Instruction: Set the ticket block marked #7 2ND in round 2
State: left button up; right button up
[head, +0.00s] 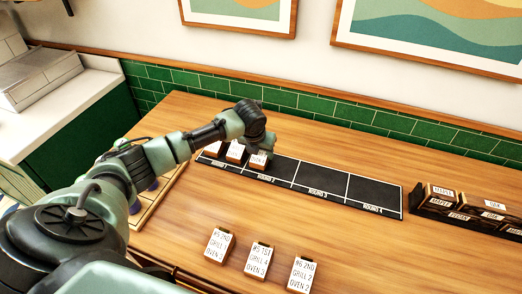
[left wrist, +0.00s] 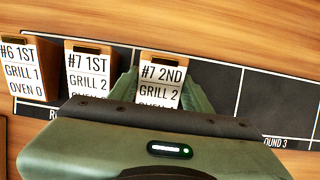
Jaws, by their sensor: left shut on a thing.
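The ticket block marked #7 2ND (left wrist: 162,80) is between the fingers of my left gripper (left wrist: 160,95), which is shut on it. In the head view this block (head: 258,161) is at the round 2 part of the black board (head: 362,188). In the left wrist view it is between a white dividing line on its left and the line before round 3. I cannot tell whether it touches the board. Its lower text is hidden by my gripper. The #7 1ST block (left wrist: 88,75) and the #6 1ST block (left wrist: 25,70) stand to its left. My right gripper is not in view.
Three ticket blocks stand on the wooden counter in front: a left one (head: 219,245), a middle one (head: 258,260) and a right one (head: 301,274). Rounds 3 and 4 are bare. Dark labelled bins (head: 465,208) stand at the right. A wooden tray (head: 172,190) is partly behind my arm.

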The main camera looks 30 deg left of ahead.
pick_arm(q)
jog(key=shift+f, duration=0.1)
jog(key=o, duration=1.4)
jog(key=shift+o, duration=0.3)
